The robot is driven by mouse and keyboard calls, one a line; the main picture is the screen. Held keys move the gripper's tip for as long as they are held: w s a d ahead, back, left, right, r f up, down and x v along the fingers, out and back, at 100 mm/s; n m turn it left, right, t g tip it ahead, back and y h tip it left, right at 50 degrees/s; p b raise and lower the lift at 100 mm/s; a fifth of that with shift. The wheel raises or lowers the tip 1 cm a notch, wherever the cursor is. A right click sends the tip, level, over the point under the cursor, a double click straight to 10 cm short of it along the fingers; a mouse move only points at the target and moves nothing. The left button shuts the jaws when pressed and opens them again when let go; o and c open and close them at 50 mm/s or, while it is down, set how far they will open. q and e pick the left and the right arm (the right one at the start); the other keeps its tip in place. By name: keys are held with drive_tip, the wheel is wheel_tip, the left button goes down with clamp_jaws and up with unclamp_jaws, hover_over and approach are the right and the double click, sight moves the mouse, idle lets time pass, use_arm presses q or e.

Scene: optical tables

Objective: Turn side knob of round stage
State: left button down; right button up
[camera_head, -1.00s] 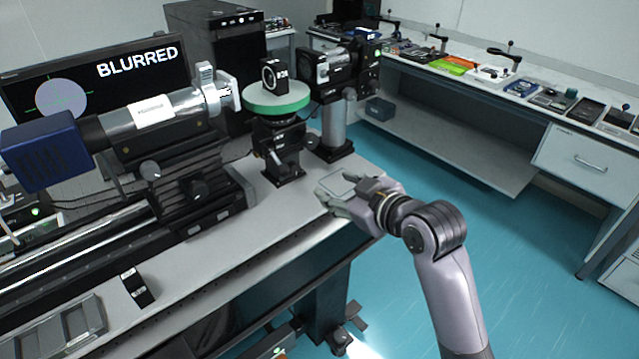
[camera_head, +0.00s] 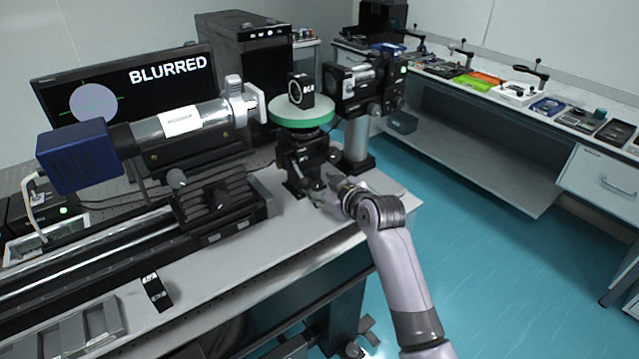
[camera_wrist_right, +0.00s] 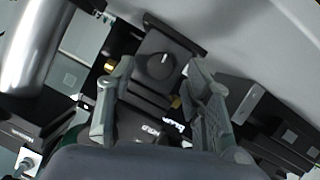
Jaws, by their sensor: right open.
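The round stage (camera_head: 301,118) has a green rim and stands on a black mount (camera_head: 300,160) near the right end of the table. A small black block marked with a ring (camera_head: 301,92) sits on top. My right gripper (camera_head: 324,188) is at the lower front of the mount, above the table top. In the right wrist view, a black round knob (camera_wrist_right: 158,66) with a white mark lies between and just beyond the two fingers. The right gripper (camera_wrist_right: 160,92) is open there; no contact with the knob is visible. The left gripper is out of view.
A silver tube with a blue end (camera_head: 80,157) stands left of the stage. A post-mounted device (camera_head: 362,95) stands close on the right. The monitor (camera_head: 130,90) reads "BLURRED".

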drive_tip(key=shift+x, duration=0.8)
drive_tip(key=shift+c, duration=0.3)
clamp_jaws()
